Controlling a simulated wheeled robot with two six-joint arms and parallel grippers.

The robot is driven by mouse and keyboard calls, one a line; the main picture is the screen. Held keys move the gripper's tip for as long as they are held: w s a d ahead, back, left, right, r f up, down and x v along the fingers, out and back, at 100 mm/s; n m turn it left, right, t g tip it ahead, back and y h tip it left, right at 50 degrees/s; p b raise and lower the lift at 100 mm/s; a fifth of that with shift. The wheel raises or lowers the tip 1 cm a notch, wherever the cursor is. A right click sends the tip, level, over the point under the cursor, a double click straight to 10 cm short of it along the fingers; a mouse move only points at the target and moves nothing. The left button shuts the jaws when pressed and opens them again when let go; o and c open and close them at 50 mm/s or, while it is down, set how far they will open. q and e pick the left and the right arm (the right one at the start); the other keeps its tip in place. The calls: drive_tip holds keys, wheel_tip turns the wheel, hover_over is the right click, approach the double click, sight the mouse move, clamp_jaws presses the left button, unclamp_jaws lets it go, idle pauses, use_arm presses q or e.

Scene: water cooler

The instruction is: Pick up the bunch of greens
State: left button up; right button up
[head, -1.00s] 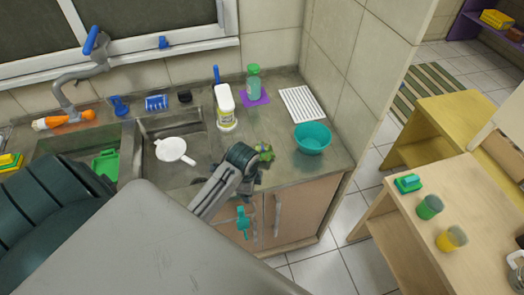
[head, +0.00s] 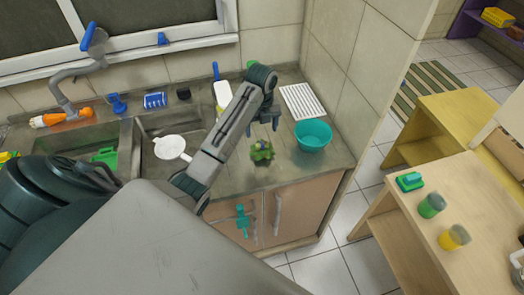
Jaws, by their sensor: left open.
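The bunch of greens (head: 262,152) is a small leafy green clump on the counter, near its front edge and left of the teal bowl. My left gripper (head: 264,125) hangs over the counter just above and behind the greens in the picture, fingers pointing down. It is open and empty, and apart from the greens. My left arm covers part of the white bottle and the counter behind. My right gripper is not in view.
A teal bowl (head: 313,135) stands close to the right of the greens. A white ribbed tray (head: 298,101) lies behind it. The sink (head: 150,128) with a white strainer (head: 171,147) is on the left. A white bottle (head: 222,93) stands near the wall.

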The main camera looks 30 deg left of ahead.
sight(262, 143)
use_arm(q)
wheel_tip(262, 143, down, 3)
drive_tip(key=shift+r, duration=0.2)
drive_tip(key=shift+f, duration=0.2)
wheel_tip(262, 143, down, 4)
drive_tip(key=p, duration=0.2)
drive_tip(key=shift+w+f+p, duration=0.1)
drive_tip(key=shift+p, duration=0.3)
drive_tip(key=shift+f, duration=0.3)
drive_tip(key=c, duration=1.1)
